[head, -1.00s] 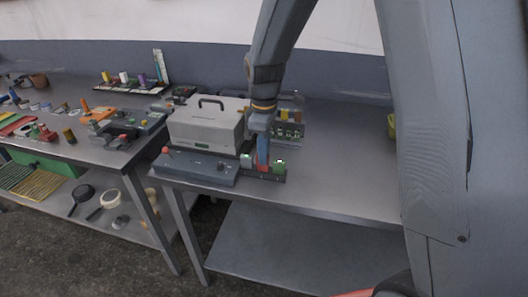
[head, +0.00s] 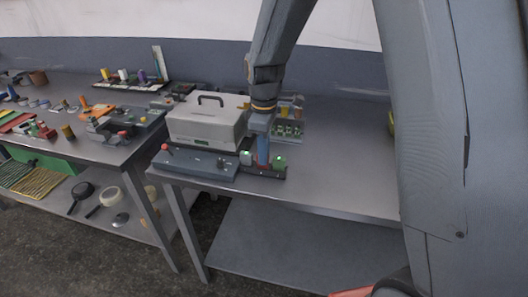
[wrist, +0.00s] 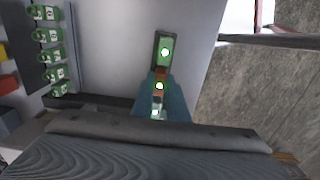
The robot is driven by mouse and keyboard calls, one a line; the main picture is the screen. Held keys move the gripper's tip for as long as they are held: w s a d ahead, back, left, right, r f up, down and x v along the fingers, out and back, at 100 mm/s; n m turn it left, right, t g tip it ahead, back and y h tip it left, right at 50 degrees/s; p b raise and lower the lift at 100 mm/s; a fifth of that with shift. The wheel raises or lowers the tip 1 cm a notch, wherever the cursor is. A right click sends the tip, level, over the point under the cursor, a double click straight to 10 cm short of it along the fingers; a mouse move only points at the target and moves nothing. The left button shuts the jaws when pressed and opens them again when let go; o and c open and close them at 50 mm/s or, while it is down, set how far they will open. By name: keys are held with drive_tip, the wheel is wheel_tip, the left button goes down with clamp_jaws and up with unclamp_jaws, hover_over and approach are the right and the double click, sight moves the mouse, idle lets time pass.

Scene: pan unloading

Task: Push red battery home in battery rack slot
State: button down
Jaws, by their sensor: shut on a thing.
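My gripper (head: 263,150) points straight down at the dark battery rack (head: 268,174) at the table's front, its blue fingers shut on the red battery. The fingers also show in the wrist view (wrist: 161,103), with a small reddish part of the red battery (wrist: 161,73) between them. Most of the battery is hidden by the fingers, so its depth in the slot cannot be told. A green battery (head: 280,162) stands in the rack to the right, and a pale green-white one (head: 246,157) to the left. Green lights show along the rack in the wrist view.
A grey case (head: 205,122) with a handle stands behind left. A grey control box (head: 195,164) with a red-knobbed lever is left of the rack. A holder with several green cells (head: 288,130) is behind my gripper. The table (head: 345,180) is clear to the right.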

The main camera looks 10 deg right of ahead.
drive_tip(key=c, duration=1.7)
unclamp_jaws()
drive_tip(key=shift+o, duration=0.2)
drive_tip(key=shift+r+b, duration=1)
drive_tip(key=shift+r, duration=2.9)
